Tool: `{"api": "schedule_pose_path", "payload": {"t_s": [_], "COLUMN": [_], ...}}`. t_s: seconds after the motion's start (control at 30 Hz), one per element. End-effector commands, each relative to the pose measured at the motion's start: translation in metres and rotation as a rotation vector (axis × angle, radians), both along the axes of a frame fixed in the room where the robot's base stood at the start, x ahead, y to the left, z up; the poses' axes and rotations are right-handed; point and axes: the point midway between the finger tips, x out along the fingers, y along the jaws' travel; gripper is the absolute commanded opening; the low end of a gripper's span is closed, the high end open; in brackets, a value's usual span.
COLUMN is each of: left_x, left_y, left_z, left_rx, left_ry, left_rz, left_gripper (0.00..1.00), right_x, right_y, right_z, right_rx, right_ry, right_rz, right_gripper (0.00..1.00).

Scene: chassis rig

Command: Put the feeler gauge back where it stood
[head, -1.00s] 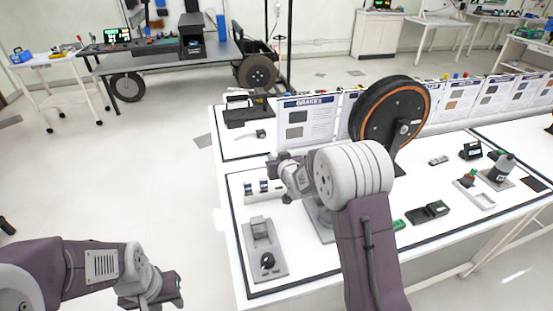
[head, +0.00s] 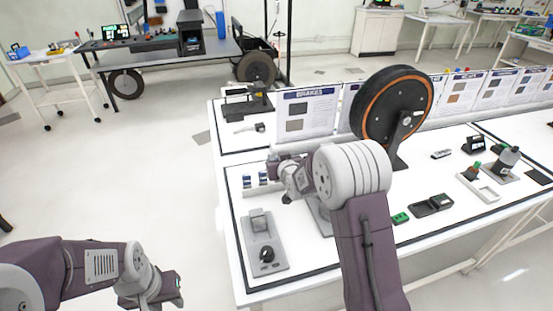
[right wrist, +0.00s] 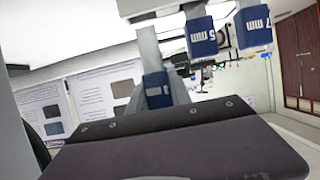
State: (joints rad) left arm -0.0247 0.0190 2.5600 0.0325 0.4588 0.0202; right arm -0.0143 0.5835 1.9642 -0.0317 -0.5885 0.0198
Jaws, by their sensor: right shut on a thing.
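The feeler gauge, with a blue tag marked "mm" (right wrist: 157,88), is upright in my right gripper in the right wrist view; its number is hard to read. In the head view my right gripper (head: 280,166) is over the left end of the table by the gauge rack (head: 255,190), partly hidden by my wrist. It is shut on the gauge. Two other blue-tagged gauges stand in the rack, marked 5 mm (right wrist: 201,38) and 7 mm (right wrist: 253,27) in the right wrist view. The rack slot below the held gauge is hidden. My left gripper (head: 172,291) hangs low at left, off the table, its jaw gap unclear.
A grey fixture with a black knob (head: 264,240) lies in front of the rack. A brakes panel (head: 308,116) and a wheel on a stand (head: 391,112) stand behind my right arm. A black tray (head: 432,205) and a green block (head: 400,218) lie to the right.

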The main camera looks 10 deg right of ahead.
Motion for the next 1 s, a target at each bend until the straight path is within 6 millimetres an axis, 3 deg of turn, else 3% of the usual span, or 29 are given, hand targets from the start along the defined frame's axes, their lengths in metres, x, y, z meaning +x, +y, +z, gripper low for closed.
{"api": "schedule_pose_path", "payload": {"t_s": [1.0], "left_x": [0.000], "left_y": [0.000], "left_z": [-0.035], "left_rx": [0.000], "left_ry": [0.000], "left_rz": [0.000], "left_gripper": [0.36], "right_x": [0.000], "right_y": [0.000], "right_z": [-0.039], "right_rx": [0.000], "right_ry": [0.000], "right_rz": [0.000], "right_gripper": [0.00]}}
